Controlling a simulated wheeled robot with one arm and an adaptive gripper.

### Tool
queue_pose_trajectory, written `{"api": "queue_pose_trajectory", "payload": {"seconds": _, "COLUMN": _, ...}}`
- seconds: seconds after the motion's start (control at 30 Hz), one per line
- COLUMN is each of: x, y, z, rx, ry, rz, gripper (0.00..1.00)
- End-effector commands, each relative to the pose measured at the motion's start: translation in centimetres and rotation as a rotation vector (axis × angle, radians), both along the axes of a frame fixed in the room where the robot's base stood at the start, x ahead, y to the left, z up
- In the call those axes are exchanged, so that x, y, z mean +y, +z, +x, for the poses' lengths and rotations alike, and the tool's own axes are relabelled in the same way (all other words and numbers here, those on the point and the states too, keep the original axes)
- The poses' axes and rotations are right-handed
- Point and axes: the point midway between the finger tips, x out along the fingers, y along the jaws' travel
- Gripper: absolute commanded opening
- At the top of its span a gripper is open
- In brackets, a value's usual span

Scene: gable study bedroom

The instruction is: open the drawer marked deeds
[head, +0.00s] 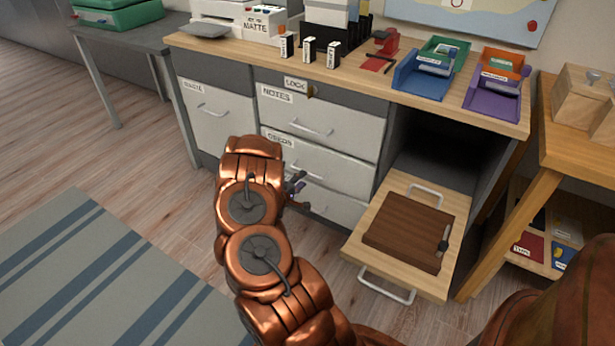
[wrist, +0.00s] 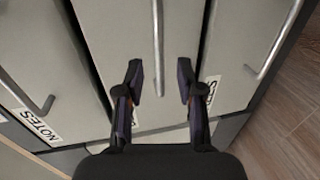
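The drawer marked DEEDS (head: 335,174) is the middle one of a stack of white drawers and looks shut. Its label (head: 280,138) shows in the head view. Its grey bar handle (head: 304,172) is partly covered by my arm there. In the wrist view the handle (wrist: 157,45) runs down toward the space between my fingertips. My gripper (wrist: 160,80) is open, with one finger on each side of the handle's line. I cannot tell whether the handle lies between the fingers or just beyond them. In the head view my gripper (head: 296,187) is small and partly hidden.
The NOTES drawer (head: 345,125) is above, another drawer (head: 335,208) below. To the right, an open drawer (head: 382,256) juts out with a brown board on it. The WASTE front (head: 215,120) is left. Floor (head: 155,178) is clear to the left.

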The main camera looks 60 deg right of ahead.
Motion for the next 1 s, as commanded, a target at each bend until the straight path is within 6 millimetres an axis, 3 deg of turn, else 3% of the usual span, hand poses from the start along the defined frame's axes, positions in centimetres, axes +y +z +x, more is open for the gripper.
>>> {"api": "queue_pose_trajectory", "payload": {"seconds": 0.2, "x": -3.3, "y": -0.7, "z": 0.0, "rx": -0.003, "ry": -0.004, "rz": -0.006, "gripper": 0.37}}
{"api": "queue_pose_trajectory", "payload": {"seconds": 0.4, "x": -5.3, "y": -1.0, "z": 0.2, "rx": -0.004, "ry": -0.002, "rz": -0.004, "gripper": 0.37}}
{"api": "queue_pose_trajectory", "payload": {"seconds": 0.7, "x": -5.6, "y": -1.0, "z": 0.3, "rx": -0.003, "ry": -0.001, "rz": -0.003, "gripper": 0.36}}
{"api": "queue_pose_trajectory", "payload": {"seconds": 1.0, "x": -5.6, "y": -1.1, "z": 0.3, "rx": -0.003, "ry": -0.001, "rz": -0.002, "gripper": 0.05}}
